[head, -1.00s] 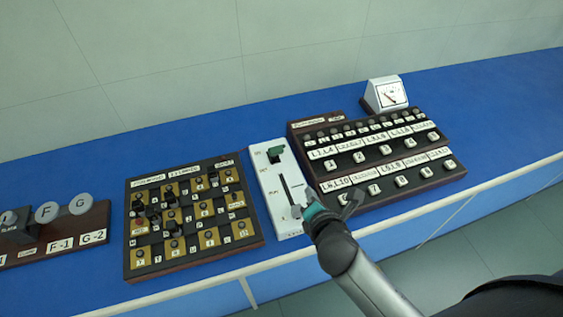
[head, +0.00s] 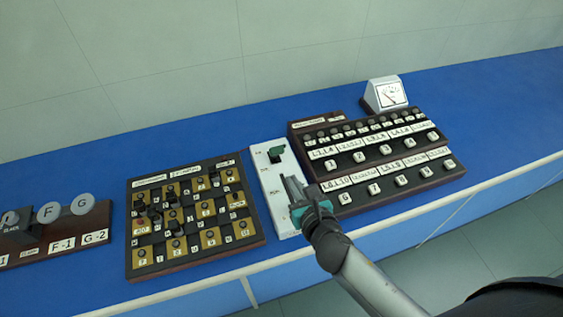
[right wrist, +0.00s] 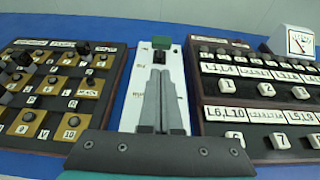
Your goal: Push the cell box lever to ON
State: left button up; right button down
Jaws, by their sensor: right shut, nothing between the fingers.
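The white cell box (head: 270,182) lies on the blue bench between two dark panels. Its green lever (head: 275,154) is at the far end of the box's slot; the small labels beside it are too blurred to read. My right gripper (head: 289,180) is shut and empty, over the near half of the box and short of the lever. In the right wrist view the fingertips (right wrist: 160,72) point along the box toward the green lever (right wrist: 161,42), which shows just beyond them. The fingers hide much of the slot. My left gripper is not in view.
A checkered switch panel (head: 190,262) stands left of the box and a dark key panel (head: 395,195) right of it, both close. A white meter (head: 386,94) sits behind the key panel. Round knobs (head: 48,212) are at far left. Bare bench (head: 200,135) lies behind.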

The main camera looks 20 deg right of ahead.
jog(key=b, duration=0.2)
send_near(276, 148)
jog(key=w+f, duration=0.4)
jog(key=w, duration=0.1)
jog(key=shift+a+f, duration=0.1)
jog(key=shift+f, duration=0.1)
jog(key=shift+w+r+p, duration=0.25)
jog(key=shift+r+p, duration=0.15)
jog(key=shift+p, duration=0.2)
jog(key=shift+w+r+p, duration=0.9)
jog(key=shift+w, duration=0.15)
jog(key=shift+w+r+p, duration=0.15)
jog(key=shift+w+p, duration=0.05)
jog(key=shift+w, duration=0.25)
jog(key=shift+w+r+p, duration=0.15)
jog(key=shift+w+r, duration=0.05)
jog(key=shift+w, duration=0.3)
jog(key=shift+w+a, duration=0.1)
jog(key=shift+w, duration=1.25)
jog(key=shift+r, duration=0.15)
